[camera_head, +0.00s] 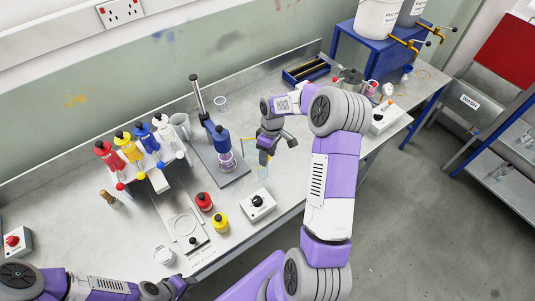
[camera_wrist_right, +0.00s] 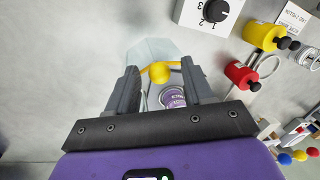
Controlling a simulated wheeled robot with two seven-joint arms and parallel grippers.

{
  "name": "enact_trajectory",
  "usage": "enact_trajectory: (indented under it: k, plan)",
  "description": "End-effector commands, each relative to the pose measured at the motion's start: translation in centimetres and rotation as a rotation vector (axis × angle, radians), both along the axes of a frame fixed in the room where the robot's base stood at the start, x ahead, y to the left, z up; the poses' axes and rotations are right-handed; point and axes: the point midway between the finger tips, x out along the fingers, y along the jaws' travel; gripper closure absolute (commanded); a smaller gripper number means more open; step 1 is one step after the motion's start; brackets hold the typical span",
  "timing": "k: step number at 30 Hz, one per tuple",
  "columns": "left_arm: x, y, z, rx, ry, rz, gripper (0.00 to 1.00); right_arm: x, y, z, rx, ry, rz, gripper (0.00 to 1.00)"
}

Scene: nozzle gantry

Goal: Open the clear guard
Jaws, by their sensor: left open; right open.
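The clear guard (camera_head: 257,165) is a see-through panel beside the stirrer stand, partly hidden by my right gripper (camera_head: 266,150). In the right wrist view, the guard (camera_wrist_right: 150,50) has a yellow bar and a round yellow knob (camera_wrist_right: 160,72). The knob appears between the tips of my open right gripper (camera_wrist_right: 161,85); I cannot tell whether the fingers touch it. Beyond it, a purple-topped container (camera_wrist_right: 173,97) shows between the fingers; it also shows below the blue head in the head view (camera_head: 227,162). My left gripper (camera_head: 181,286) is open near the bench's front edge, away from the guard.
The stand with the blue head (camera_head: 221,138) is left of the guard. A white dial box (camera_head: 257,205), a red bottle (camera_head: 204,201) and a yellow bottle (camera_head: 221,223) stand in front. A rack with several coloured bottles (camera_head: 145,147) is further left.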

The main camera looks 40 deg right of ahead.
Motion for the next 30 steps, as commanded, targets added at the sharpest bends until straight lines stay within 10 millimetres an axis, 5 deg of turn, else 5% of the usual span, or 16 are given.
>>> enact_trajectory:
  k: [15,30]
  plan:
    - [0.0,0.0,-0.2,0.000,0.000,0.000,0.57,0.5,-1.2,6.6,-0.001,-0.003,0.000,0.49]
    - [0.0,0.0,-0.2,0.000,0.000,0.000,0.57,0.5,-1.3,7.4,0.000,0.000,0.001,0.49]
